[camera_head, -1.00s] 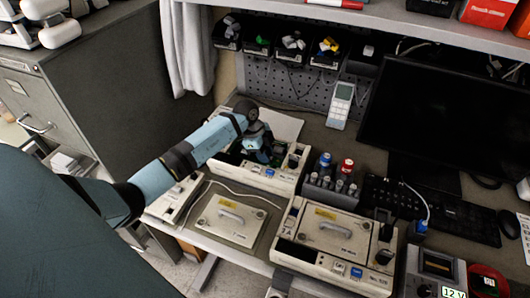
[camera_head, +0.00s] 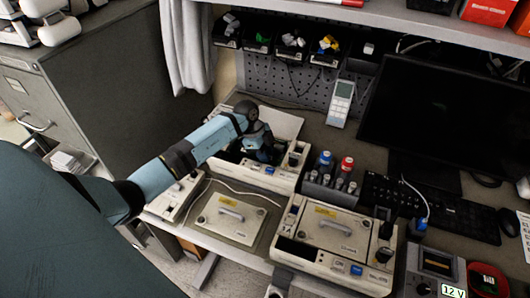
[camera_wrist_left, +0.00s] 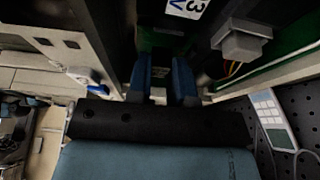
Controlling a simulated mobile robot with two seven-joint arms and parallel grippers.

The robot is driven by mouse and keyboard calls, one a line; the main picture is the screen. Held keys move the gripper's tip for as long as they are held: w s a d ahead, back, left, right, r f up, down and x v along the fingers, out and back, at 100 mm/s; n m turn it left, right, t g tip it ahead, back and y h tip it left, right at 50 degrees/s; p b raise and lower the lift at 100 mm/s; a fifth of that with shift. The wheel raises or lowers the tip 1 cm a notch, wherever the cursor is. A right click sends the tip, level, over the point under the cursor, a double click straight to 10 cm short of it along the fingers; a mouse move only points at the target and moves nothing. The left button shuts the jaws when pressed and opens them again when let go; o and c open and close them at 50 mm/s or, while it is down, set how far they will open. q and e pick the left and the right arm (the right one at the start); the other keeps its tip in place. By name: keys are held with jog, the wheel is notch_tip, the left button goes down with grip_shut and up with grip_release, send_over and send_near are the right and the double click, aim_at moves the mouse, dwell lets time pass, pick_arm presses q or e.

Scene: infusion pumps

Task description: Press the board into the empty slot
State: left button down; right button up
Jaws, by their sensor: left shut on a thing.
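My left gripper (camera_head: 264,158) reaches down into an open cream pump housing (camera_head: 286,183) at the back of the bench. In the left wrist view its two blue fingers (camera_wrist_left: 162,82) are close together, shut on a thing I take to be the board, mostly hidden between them. A small pale piece (camera_wrist_left: 158,94) shows between the fingers. Green circuit board (camera_wrist_left: 296,66) shows inside the housing on the right of that view. The slot is hidden by the fingers and shadow, so I cannot tell how deep the board sits. My right gripper is not in view.
A grey connector (camera_wrist_left: 241,40) with coloured wires stands close right of the fingers. A removed cover with a handle (camera_head: 230,216) lies in front of the housing. A closed pump (camera_head: 335,232), a bottle rack (camera_head: 330,184) and a monitor (camera_head: 425,115) stand to the right.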

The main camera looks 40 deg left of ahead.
pick_arm(q)
jog(key=shift+f, duration=0.1)
jog(key=c, duration=0.9)
grip_release()
jog(key=shift+c, duration=0.2)
notch_tip(320, 180, up, 5)
jog(key=p, duration=0.4)
jog(key=shift+p, duration=0.3)
jog(key=shift+r, duration=1)
